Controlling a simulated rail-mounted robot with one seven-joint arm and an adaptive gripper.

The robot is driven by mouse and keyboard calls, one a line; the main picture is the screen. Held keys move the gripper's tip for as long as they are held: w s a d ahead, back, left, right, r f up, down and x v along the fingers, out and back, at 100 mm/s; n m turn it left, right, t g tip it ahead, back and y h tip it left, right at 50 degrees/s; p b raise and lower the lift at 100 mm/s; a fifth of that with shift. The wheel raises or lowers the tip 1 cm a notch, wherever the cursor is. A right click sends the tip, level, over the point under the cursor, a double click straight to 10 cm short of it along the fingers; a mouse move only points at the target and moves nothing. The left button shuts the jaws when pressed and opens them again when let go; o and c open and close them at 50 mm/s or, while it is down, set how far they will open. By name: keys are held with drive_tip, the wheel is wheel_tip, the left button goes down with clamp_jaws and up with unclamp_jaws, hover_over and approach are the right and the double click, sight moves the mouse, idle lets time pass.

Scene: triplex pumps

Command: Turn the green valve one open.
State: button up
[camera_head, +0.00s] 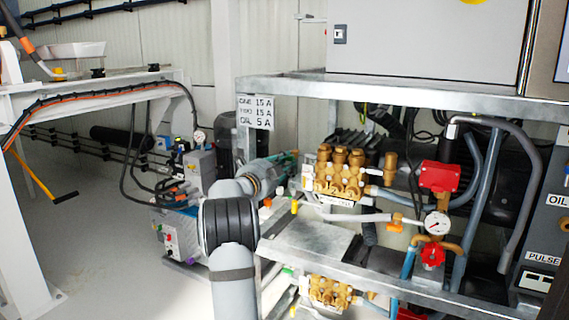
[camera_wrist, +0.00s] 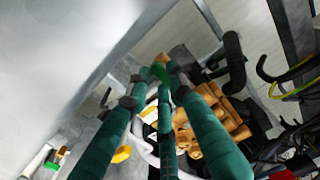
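My gripper (camera_head: 287,163), with teal fingers, is at the left end of the upper brass pump (camera_head: 340,175) in the head view. In the wrist view the long teal fingers of my gripper (camera_wrist: 162,72) converge near the brass pump (camera_wrist: 215,120). A small bright green piece (camera_wrist: 159,73) shows between the fingertips; it may be the green valve, but its handle is mostly hidden. I cannot tell whether the fingers touch it or are closed on it. Another small green piece (camera_head: 287,271) shows lower down, left of the lower brass pump (camera_head: 330,292).
A metal frame (camera_head: 400,92) surrounds the pumps, with a grey cabinet (camera_head: 430,40) on top. Red valves (camera_head: 440,177) and a pressure gauge (camera_head: 437,223) are to the right. A white bench (camera_head: 100,85) and a smaller machine (camera_head: 180,235) stand left, with open floor (camera_head: 90,230) between.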

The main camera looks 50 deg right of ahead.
clamp_jaws()
idle(0.3)
drive_tip(key=n+p, duration=0.2)
drive_tip(key=n, duration=0.1)
drive_tip(key=shift+r+n, duration=0.1)
drive_tip(key=shift+n, duration=0.3)
drive_tip(key=n+p, duration=0.3)
drive_tip(key=n, duration=0.1)
drive_tip(key=shift+s+r+n, duration=0.1)
drive_tip(key=shift+s+n, duration=0.05)
drive_tip(key=shift+n, duration=0.15)
drive_tip(key=n+p, duration=0.2)
drive_tip(key=n, duration=0.2)
drive_tip(key=shift+n+p, duration=0.3)
drive_tip(key=shift+p, duration=0.05)
drive_tip(key=n+p, duration=0.2)
drive_tip(key=n, duration=0.2)
drive_tip(key=shift+n+p, duration=0.4)
drive_tip(key=o, duration=0.5)
unclamp_jaws()
drive_tip(key=shift+s, duration=0.1)
